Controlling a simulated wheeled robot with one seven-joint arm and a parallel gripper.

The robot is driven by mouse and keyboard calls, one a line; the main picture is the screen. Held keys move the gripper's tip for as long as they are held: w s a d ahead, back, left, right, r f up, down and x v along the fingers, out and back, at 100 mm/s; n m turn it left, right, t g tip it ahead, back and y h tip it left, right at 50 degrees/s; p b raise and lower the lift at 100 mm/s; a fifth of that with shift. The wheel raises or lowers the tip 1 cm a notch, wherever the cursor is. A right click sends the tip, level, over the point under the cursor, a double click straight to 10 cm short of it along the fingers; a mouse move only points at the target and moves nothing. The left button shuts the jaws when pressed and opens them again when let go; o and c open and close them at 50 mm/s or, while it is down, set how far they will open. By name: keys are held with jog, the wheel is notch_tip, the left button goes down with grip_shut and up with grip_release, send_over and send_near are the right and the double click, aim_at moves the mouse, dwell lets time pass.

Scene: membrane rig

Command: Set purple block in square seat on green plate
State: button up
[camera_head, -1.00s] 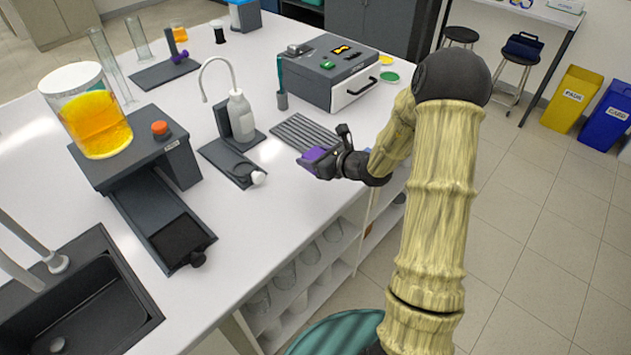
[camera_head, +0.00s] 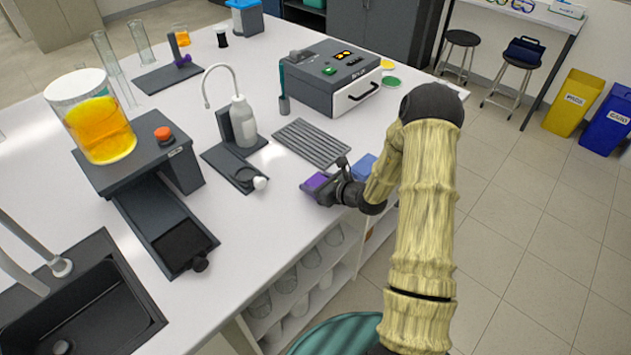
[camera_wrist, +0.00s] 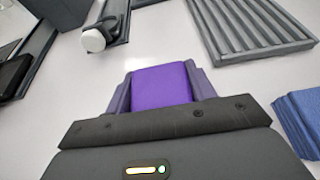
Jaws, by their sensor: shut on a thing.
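The purple block (camera_head: 315,181) is between the fingers of my gripper (camera_head: 318,185), which is shut on it. In the wrist view the block (camera_wrist: 162,86) fills the space between the two fingers, with its purple face showing. My gripper is over the bench near its front edge; whether the block touches the bench I cannot tell. A flat green disc (camera_head: 391,82) lies at the far right of the bench, beside the grey instrument, well away from my gripper. It may be the green plate; no square seat can be made out on it.
A grey ribbed mat (camera_head: 312,143) lies just beyond my gripper. A blue block-like thing (camera_head: 364,167) is close on its right. The bottle stand (camera_head: 236,168) is to the left. The grey instrument (camera_head: 330,78) stands behind, with a yellow disc (camera_head: 387,64) beside it.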

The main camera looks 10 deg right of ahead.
jog(key=shift+f, duration=0.25)
jog(key=o, duration=1.1)
jog(key=shift+r, duration=0.15)
jog(key=b+v, duration=0.2)
jog(key=v, duration=1)
